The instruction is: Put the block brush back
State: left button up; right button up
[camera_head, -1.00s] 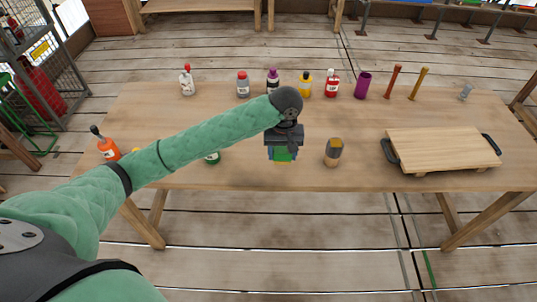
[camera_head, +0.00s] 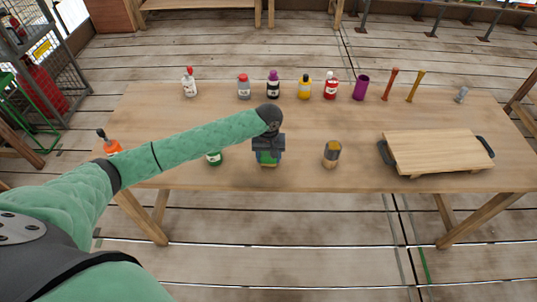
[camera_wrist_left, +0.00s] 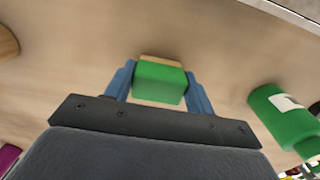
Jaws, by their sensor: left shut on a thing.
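The block brush (camera_wrist_left: 160,82) shows in the left wrist view as a green block with a wood-coloured strip at its far edge. My left gripper (camera_wrist_left: 158,88) is shut on it, one blue finger on each side. In the head view the green block (camera_head: 267,157) hangs under my left wrist, near the front edge of the wooden table (camera_head: 300,178). I cannot tell whether its lower end touches the table. My right gripper is not in view.
A green bottle (camera_head: 214,158) stands just left of the brush, and a short wooden cylinder (camera_head: 332,154) to its right. A wooden board (camera_head: 438,150) with dark handles lies at right. Several bottles and a purple cup (camera_head: 361,88) line the back. The table's middle is clear.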

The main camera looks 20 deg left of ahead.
aim_at(269, 156)
pick_arm(q)
jog(key=shift+f, duration=0.15)
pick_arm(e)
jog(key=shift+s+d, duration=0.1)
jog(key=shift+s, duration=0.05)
pick_arm(q)
jog(key=o, duration=0.8)
jog(key=shift+o, duration=0.4)
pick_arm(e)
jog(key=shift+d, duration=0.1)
pick_arm(q)
jog(key=shift+r+b, duration=0.35)
jog(key=shift+r, duration=0.2)
notch_tip(269, 156, up, 10)
jog(key=b, duration=0.3)
jog(key=shift+f, duration=0.25)
jog(key=shift+r+b, duration=0.3)
jog(key=shift+r, duration=0.5)
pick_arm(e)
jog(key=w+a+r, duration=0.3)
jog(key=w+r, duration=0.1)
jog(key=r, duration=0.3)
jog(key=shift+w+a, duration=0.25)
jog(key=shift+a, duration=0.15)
